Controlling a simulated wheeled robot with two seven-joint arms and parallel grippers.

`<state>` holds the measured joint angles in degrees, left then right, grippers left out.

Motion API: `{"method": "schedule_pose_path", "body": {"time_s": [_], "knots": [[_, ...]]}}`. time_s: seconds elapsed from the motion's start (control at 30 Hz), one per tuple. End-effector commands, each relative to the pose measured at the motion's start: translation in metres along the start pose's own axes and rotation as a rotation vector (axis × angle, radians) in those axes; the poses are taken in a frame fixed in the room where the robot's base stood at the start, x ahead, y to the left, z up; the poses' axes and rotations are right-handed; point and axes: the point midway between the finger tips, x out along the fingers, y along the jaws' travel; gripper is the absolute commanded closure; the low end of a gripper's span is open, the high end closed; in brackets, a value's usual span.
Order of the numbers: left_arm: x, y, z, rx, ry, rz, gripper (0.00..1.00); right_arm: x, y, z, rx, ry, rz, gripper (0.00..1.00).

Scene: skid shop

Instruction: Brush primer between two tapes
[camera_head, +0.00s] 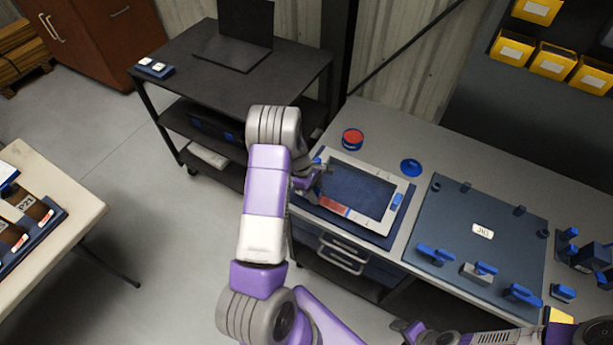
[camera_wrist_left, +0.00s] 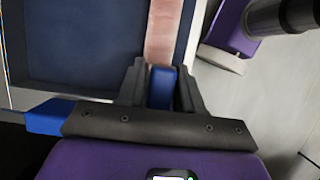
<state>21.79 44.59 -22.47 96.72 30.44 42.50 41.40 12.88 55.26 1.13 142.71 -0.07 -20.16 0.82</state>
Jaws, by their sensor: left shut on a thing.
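A light grey frame (camera_head: 372,222) with a dark blue panel (camera_head: 358,188) inside lies on a dark blue mat on the bench. A pinkish-red strip (camera_head: 333,206) runs along part of its near edge. It also shows in the left wrist view (camera_wrist_left: 162,32), leading up to my fingers.
An open tin with red content (camera_head: 353,137) and a blue lid (camera_head: 411,167) stand behind the frame. A dark fixture board (camera_head: 462,222) with blue clamps lies to the right. A black cart with a laptop (camera_head: 237,36) stands behind. Yellow bins (camera_head: 553,62) hang at upper right.

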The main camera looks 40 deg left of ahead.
Motion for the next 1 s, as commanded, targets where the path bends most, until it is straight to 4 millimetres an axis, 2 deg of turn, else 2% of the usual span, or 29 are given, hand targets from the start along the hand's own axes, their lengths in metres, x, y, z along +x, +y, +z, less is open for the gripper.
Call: {"method": "schedule_pose_path", "body": {"time_s": [0.33,0.4,0.47,1.0], "knots": [[-0.011,0.005,-0.030,-0.002,0.002,0.001,0.98,0.006,0.002,0.000,0.000,0.000,0.000,0.43],[-0.017,0.005,-0.025,0.000,0.001,-0.001,0.98,-0.002,-0.001,0.000,0.000,0.000,0.000,0.43],[-0.035,0.005,-0.018,0.002,0.001,0.004,0.98,-0.006,-0.002,0.000,0.000,0.000,0.000,0.43],[-0.078,0.004,0.000,0.000,0.000,0.001,0.98,-0.040,-0.015,0.002,0.000,0.000,0.000,0.43]]}}
